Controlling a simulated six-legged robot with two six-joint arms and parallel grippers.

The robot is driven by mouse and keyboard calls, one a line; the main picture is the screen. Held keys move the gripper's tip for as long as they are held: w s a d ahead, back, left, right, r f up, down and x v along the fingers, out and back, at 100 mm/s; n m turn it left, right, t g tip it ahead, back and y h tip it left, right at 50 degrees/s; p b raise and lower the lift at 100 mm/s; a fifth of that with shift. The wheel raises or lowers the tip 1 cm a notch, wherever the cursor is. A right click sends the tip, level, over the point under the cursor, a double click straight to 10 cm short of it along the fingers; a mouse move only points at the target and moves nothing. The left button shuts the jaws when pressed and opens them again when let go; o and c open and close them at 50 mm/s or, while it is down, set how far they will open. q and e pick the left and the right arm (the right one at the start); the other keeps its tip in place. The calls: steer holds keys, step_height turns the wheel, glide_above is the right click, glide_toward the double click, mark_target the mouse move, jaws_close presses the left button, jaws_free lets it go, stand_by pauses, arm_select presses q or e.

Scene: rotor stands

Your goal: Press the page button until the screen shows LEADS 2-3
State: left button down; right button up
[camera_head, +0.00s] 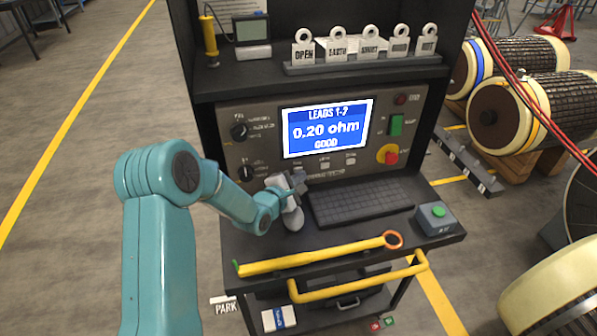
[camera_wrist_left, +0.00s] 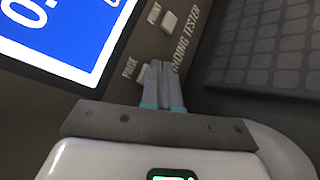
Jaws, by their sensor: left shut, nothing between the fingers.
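The tester's screen (camera_head: 326,128) is blue and reads LEADS 1-2, 0.20 ohm, GOOD. The left part of the screen also shows in the left wrist view (camera_wrist_left: 50,35). My left gripper (camera_head: 299,178) is shut and empty at the panel just below the screen's lower left corner. In the left wrist view its fingertips (camera_wrist_left: 159,66) are right at the PAGE label, over a pale button (camera_wrist_left: 144,74) that they partly hide. Whether the tips touch or press the button I cannot tell. My right gripper is not in view.
Another pale button (camera_wrist_left: 169,20) sits beside the PAGE one. A keyboard (camera_head: 361,201) lies right of my gripper. A green-button box (camera_head: 435,218) and a yellow bar with an orange ring (camera_head: 310,258) are on the shelf. A red knob (camera_head: 390,158) is on the panel.

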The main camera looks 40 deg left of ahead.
arm_select(q)
steer(key=shift+w+a, duration=0.25)
steer(key=shift+a, duration=0.05)
stand_by(0.5)
steer(key=shift+s+d+b, duration=0.1)
steer(key=shift+d+b, duration=0.05)
steer(key=shift+b, duration=0.2)
steer(key=shift+s+d, duration=0.45)
steer(key=shift+b, duration=0.3)
steer(key=shift+s+d, duration=0.2)
steer(key=shift+d, duration=0.1)
steer(key=shift+s+d+b, duration=0.8)
steer(key=shift+s+d, duration=0.6)
steer(key=shift+d, duration=0.25)
